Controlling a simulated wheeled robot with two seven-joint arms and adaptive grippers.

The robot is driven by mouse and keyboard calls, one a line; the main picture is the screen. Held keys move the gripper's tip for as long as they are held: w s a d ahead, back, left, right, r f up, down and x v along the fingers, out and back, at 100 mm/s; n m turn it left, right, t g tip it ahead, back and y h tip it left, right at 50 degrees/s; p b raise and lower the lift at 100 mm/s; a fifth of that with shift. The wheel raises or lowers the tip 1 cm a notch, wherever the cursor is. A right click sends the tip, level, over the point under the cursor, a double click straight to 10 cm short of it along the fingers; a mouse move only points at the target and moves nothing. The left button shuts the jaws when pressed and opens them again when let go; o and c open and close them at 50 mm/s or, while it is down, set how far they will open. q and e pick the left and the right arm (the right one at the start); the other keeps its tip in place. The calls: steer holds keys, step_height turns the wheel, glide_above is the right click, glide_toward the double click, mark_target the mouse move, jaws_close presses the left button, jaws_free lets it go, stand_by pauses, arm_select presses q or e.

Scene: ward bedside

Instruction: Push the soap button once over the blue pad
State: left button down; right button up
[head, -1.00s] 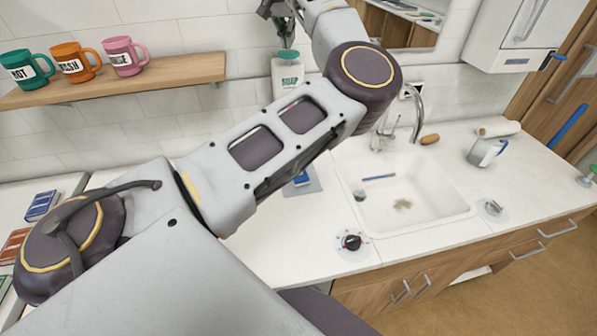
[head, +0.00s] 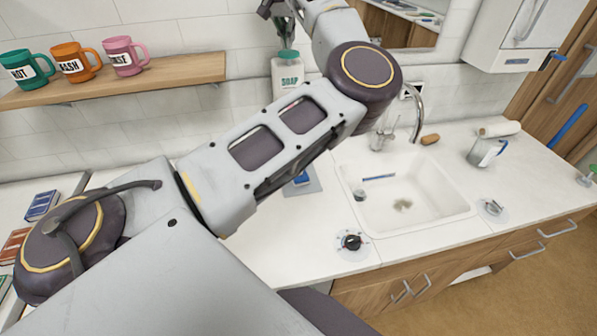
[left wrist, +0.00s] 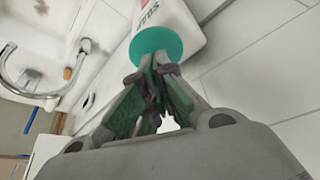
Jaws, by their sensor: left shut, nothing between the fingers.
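The white soap bottle (head: 285,73) with a green top stands upright against the tiled wall, left of the sink. Its lower part is hidden by my left arm. My left gripper (head: 284,38) is above the bottle, fingers pointing down. In the left wrist view the shut, empty fingertips (left wrist: 153,62) are at the green top (left wrist: 156,42); I cannot tell whether they press it. The bottle body (left wrist: 183,18) shows beyond it. A small blue pad (head: 302,179) lies on a grey mat on the counter, partly hidden by my arm. My right gripper is out of view.
The sink (head: 430,205) with its curved faucet (head: 418,105) lies right of the bottle. A shelf (head: 150,80) with three mugs is at upper left. A black knob (head: 351,242) sits at the counter's front. A mug (head: 484,152) stands at right.

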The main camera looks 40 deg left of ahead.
mark_target(289, 52)
arm_select(q)
steer(key=shift+f, duration=0.45)
steer(key=shift+f, duration=0.45)
steer(key=shift+f+b, duration=0.45)
steer(key=shift+f, duration=0.2)
steer(key=shift+r, duration=0.1)
steer(key=shift+r+p, duration=0.8)
steer(key=shift+p, duration=0.05)
steer(key=shift+r+p, duration=0.55)
steer(key=shift+r, duration=0.05)
steer(key=shift+r, duration=0.15)
